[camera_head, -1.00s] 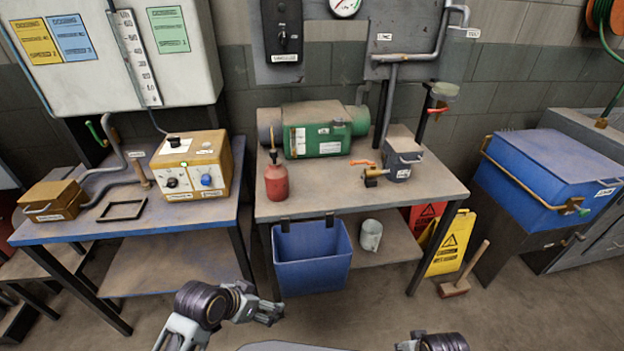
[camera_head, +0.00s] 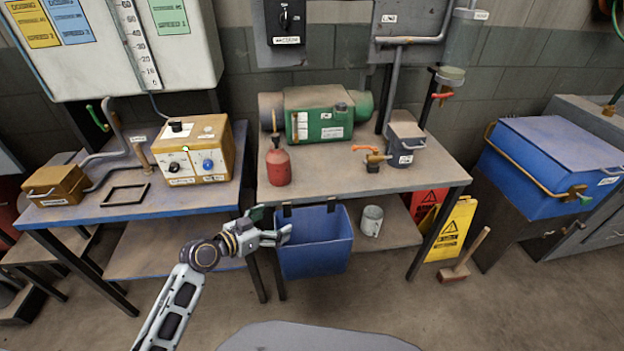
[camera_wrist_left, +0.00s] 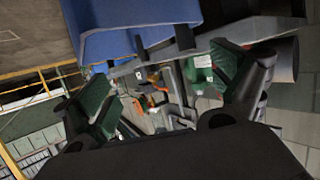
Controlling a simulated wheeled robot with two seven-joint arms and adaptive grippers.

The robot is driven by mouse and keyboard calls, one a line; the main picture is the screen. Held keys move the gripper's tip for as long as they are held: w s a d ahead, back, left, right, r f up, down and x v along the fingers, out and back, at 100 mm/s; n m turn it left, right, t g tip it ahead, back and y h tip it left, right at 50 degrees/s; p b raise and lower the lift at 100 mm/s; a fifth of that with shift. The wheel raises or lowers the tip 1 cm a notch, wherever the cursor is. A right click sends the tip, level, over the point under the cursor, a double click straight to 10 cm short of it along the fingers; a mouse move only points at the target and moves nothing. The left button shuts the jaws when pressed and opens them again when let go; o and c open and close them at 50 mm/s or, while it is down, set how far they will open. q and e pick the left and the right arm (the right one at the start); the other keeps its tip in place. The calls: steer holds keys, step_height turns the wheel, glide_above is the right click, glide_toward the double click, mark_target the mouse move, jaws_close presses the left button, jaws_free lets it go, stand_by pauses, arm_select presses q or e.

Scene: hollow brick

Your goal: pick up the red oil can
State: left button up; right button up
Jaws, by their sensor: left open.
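The red oil can (camera_head: 278,166) stands upright on the middle table, near its left front corner, with a thin dark spout on top. My left gripper (camera_head: 284,233) is in front of that table, below the can and beside the upper left of the blue bin. It is open, apart from the can and empty. In the left wrist view its two fingers (camera_wrist_left: 165,105) stand wide apart. I cannot make out the can in that view. My right gripper does not show.
A blue bin (camera_head: 314,258) hangs on the front edge of the middle table (camera_head: 330,185). A green motor (camera_head: 320,115) lies behind the can. The tabletop between can and valve is clear.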

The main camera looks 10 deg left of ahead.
mark_target(271, 168)
arm_select(q)
steer(key=w+a+r+n+t+y, duration=0.1)
steer(key=w+a+r+n+t, duration=0.1)
steer(key=w+a+r+t, duration=0.2)
steer(key=w+a+r, duration=0.2)
steer(key=w+a, duration=0.1)
steer(key=a, duration=0.1)
steer(key=shift+w+r+t, duration=0.2)
steer(key=shift+r+t, duration=0.1)
steer(key=shift+t, duration=0.1)
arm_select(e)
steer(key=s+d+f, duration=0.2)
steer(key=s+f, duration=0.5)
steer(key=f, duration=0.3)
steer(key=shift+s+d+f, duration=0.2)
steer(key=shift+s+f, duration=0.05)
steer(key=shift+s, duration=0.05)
arm_select(q)
steer(key=shift+p+x, duration=0.65)
steer(key=shift+x, duration=2.95)
steer(key=shift+w+d, duration=0.25)
steer(key=shift+w, duration=0.35)
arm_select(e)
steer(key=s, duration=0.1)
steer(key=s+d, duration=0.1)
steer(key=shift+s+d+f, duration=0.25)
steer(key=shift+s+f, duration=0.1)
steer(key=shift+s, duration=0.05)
